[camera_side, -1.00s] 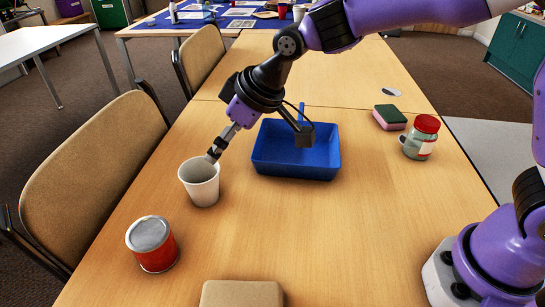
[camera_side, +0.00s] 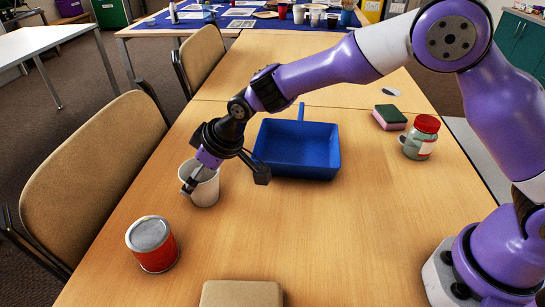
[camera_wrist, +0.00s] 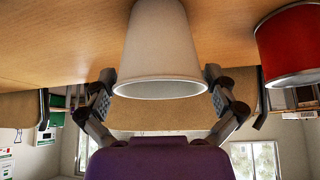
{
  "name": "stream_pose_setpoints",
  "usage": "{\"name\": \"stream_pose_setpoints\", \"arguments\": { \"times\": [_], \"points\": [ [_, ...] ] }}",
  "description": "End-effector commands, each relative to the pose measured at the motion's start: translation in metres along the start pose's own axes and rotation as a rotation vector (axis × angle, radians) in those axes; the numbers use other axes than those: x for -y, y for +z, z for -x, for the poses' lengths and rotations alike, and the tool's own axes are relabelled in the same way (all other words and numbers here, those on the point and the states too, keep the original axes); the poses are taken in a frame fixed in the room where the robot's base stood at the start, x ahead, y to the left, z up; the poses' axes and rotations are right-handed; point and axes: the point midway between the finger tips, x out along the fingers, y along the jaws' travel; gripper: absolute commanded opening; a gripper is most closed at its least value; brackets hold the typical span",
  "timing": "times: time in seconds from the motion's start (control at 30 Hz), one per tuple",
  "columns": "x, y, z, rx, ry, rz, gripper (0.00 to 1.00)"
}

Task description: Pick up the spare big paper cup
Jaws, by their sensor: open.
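The big white paper cup (camera_side: 206,192) stands upright on the left part of the wooden table. In the wrist view the cup (camera_wrist: 160,40) fills the top middle, its open rim towards my gripper. My gripper (camera_side: 193,179) is at the cup's rim in the side view and hides part of it. In the wrist view the fingers of my gripper (camera_wrist: 160,80) are spread, one on each side of the rim. They look close to the cup wall; I cannot tell whether they touch it.
A red tin with a grey lid (camera_side: 155,252) stands near the cup, towards the front left. A blue tray (camera_side: 298,171) lies to the right, close to my wrist. A red-lidded jar (camera_side: 420,143), a sponge (camera_side: 389,117) and a tan block (camera_side: 241,293) are farther off.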

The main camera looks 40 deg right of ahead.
Motion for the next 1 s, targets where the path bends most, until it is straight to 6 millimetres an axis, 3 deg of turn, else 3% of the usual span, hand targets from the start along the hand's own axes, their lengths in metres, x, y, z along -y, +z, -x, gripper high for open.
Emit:
{"name": "stream_pose_setpoints", "arguments": {
  "times": [0.07,0.1,0.2,0.67,0.97,1.0],
  "points": [
    [0.000,0.000,0.000,0.000,0.000,0.000,1.00],
    [0.000,0.000,0.000,0.000,0.000,0.000,0.85],
    [0.000,0.000,0.001,0.000,0.000,0.000,0.73],
    [0.000,-0.002,0.003,0.000,0.000,0.000,0.72],
    [0.000,-0.025,0.038,-0.005,0.001,0.000,0.72],
    [0.011,-0.023,0.044,-0.003,-0.002,0.005,0.72]
  ]
}}
